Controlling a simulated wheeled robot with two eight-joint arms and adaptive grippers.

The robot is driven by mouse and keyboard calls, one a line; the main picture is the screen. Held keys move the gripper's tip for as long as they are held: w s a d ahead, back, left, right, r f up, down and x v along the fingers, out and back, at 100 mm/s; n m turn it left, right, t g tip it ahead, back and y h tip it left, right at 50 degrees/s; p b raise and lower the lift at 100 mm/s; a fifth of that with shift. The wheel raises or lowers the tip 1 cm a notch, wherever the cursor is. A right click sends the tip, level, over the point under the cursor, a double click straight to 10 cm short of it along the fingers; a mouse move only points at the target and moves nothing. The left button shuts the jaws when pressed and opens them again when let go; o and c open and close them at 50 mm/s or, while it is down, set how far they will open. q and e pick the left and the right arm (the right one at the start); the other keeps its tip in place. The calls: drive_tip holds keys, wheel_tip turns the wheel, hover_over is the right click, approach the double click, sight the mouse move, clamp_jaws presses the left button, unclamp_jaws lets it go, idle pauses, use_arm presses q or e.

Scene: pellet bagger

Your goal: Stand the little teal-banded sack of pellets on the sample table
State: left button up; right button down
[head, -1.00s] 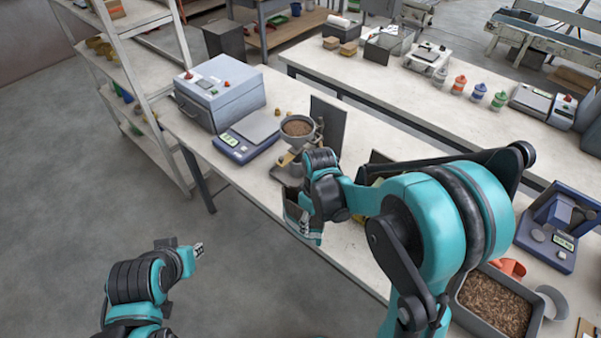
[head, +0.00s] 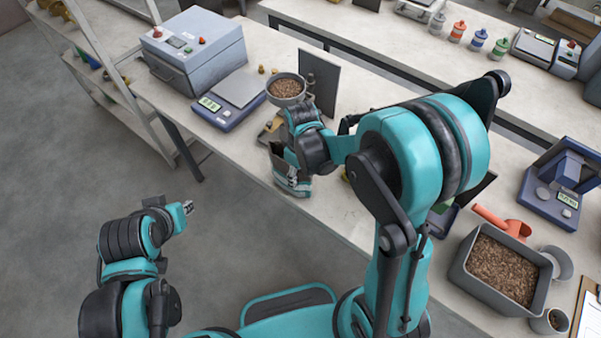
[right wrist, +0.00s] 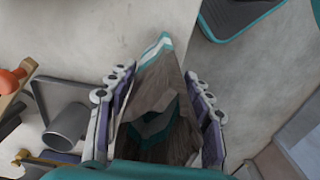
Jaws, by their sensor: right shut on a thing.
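The little sack (right wrist: 155,90) is brown, with teal and white bands at its top edge and its folded near end. In the right wrist view it lies between the two jaws of my right gripper (right wrist: 160,88), which touch its sides. In the head view my right gripper (head: 292,183) is shut on the sack at the front edge of the near table (head: 235,165), below the funnel. I cannot tell which table is the sample table.
A pellet bin (head: 458,278), orange scoop (head: 503,222) and blue device (head: 560,190) are at right. Another long table (head: 400,50) stands behind.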

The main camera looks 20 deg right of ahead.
drive_tip(key=shift+f, duration=0.1)
idle(0.3)
drive_tip(key=shift+f+b, duration=0.4)
drive_tip(key=shift+b, duration=0.05)
drive_tip(key=c, duration=0.6)
unclamp_jaws()
wheel_tip(320, 180, up, 12)
drive_tip(key=s+d+f+m+t+b, duration=0.1)
drive_tip(key=s+m+t+b, duration=0.1)
drive_tip(key=s, duration=0.1)
drive_tip(key=s+d+m+t+b, duration=0.1)
drive_tip(key=s+d+m+t, duration=0.1)
drive_tip(key=s+m, duration=0.1)
drive_tip(key=s+d+f+m+t+b, duration=0.1)
drive_tip(key=s+m+t+b, duration=0.1)
drive_tip(key=s+t, duration=0.1)
drive_tip(key=shift+s+d+f+m+b, duration=0.3)
drive_tip(key=shift+s+d+b, duration=0.05)
drive_tip(key=shift+s, duration=0.3)
